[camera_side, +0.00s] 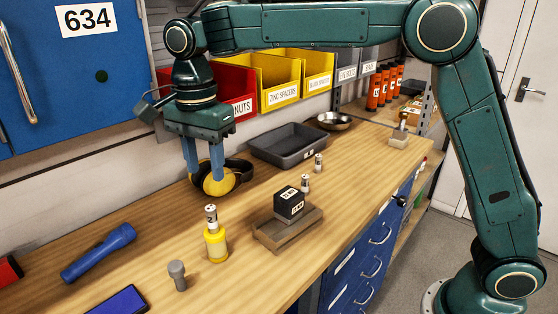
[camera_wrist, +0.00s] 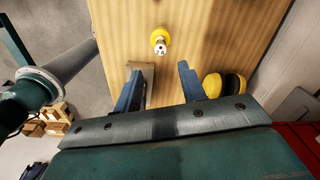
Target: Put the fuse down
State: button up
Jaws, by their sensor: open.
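A small silver-and-white cylinder with dark marks, which looks like a fuse (camera_side: 211,215), stands upright on top of a yellow bottle-shaped holder (camera_side: 215,244) on the bench. It also shows from above in the wrist view (camera_wrist: 160,47), beyond my fingertips. Two similar small cylinders stand upright on the bench, one (camera_side: 305,183) near the black cube and one (camera_side: 318,163) by the grey tray. My gripper (camera_side: 205,175) points down, open with nothing between its blue fingers, above the bench and behind the yellow holder. In the wrist view my gripper (camera_wrist: 159,76) is also empty.
Yellow-and-black ear muffs (camera_side: 222,178) lie close to my fingers. Bins line the wall.

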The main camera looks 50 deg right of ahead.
jog(key=s+d+r+n+t, duration=0.2)
jog(key=s+d+n, duration=0.3)
jog(key=s+d, duration=0.45)
jog(key=s+d+r+n+t, duration=0.2)
jog(key=s+d+n, duration=0.3)
jog(key=s+d, duration=0.4)
jog(key=s+d+f+n+t, duration=0.1)
jog(key=s+f+n, duration=0.3)
jog(key=s, duration=0.5)
jog(key=shift+s+d+f+n+t, duration=0.15)
jog(key=shift+d+f+n+t, duration=0.15)
jog(key=shift+d+f+n, duration=0.15)
